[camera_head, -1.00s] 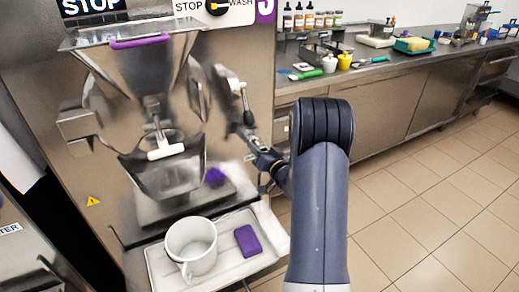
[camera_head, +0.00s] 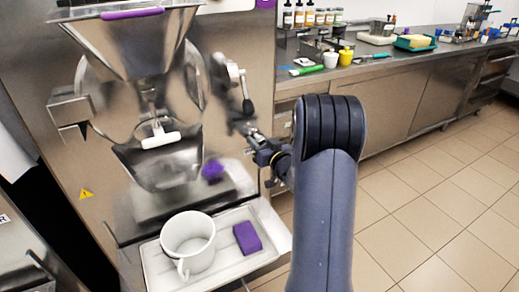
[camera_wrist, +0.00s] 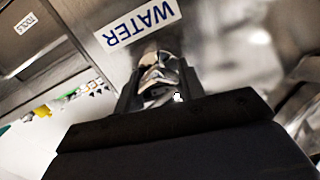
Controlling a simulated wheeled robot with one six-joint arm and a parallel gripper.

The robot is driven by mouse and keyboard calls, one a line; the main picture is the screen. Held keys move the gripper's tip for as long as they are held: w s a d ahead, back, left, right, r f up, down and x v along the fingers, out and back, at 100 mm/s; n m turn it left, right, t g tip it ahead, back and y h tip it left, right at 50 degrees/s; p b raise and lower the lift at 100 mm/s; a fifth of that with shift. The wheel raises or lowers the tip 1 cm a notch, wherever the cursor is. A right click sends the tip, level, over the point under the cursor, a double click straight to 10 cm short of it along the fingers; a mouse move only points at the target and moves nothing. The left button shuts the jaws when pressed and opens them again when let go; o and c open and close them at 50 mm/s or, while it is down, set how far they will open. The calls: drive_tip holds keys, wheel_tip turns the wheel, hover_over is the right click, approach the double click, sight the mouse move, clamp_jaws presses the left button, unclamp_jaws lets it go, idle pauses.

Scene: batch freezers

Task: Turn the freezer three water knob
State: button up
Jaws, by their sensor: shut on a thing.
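The freezer (camera_head: 85,165) is a tall steel machine with a hopper and chute, on the left in the head view. The water knob (camera_wrist: 158,74) is a shiny metal piece just below the blue-lettered WATER label (camera_wrist: 140,22) in the wrist view. My gripper (camera_wrist: 160,88) is shut on it, with one dark finger on each side. In the head view my gripper (camera_head: 247,136) is at the freezer's right side, beside a lever with a dark handle. The knob is hard to make out there, and its turn angle is unclear.
A white tray (camera_head: 270,215) juts out below the chute, holding a white pitcher (camera_head: 190,243) and a purple sponge (camera_head: 247,238). A long steel counter (camera_head: 400,105) with bottles and tools runs behind my arm. The tiled floor at right is clear.

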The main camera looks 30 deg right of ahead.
drive_tip(key=n+b, duration=0.5)
drive_tip(key=shift+f+b, duration=0.2)
drive_tip(key=shift+b, duration=0.1)
drive_tip(key=shift+r+n+h+b, duration=0.15)
drive_tip(key=shift+n+h+b, duration=0.15)
drive_tip(key=shift+n+b, duration=1.55)
drive_tip(key=shift+n, duration=0.35)
drive_tip(key=o, duration=1)
drive_tip(key=s, duration=0.3)
drive_tip(key=s+p, duration=0.1)
drive_tip(key=s, duration=0.6)
drive_tip(key=shift+s+d+r+p, duration=0.3)
drive_tip(key=shift+s+p, duration=0.05)
drive_tip(key=shift+s, duration=0.05)
